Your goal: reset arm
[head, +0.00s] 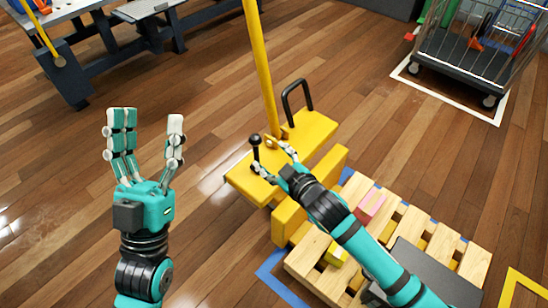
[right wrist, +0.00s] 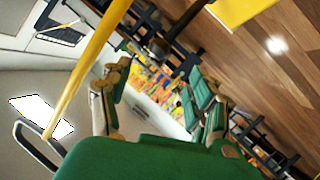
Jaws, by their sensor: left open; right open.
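My left gripper (head: 148,120) is open and empty, raised with its fingers pointing up, over the floor at the left of the head view. My right gripper (head: 266,154) is open beside a short black lever with a round knob (head: 256,141) on the yellow pallet jack (head: 245,185). In the right wrist view the lever's knob (right wrist: 160,46) shows beyond the spread fingers (right wrist: 160,85). I cannot tell whether a finger touches the lever. My right forearm hides part of the pallet.
A yellow pole (head: 260,70) and a black loop handle (head: 297,95) rise from the jack. A wooden pallet (head: 440,243) holds a pink block (head: 369,205) and a grey box (head: 425,270). A wire cart (head: 470,60) stands at upper right, a bench (head: 110,45) at upper left.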

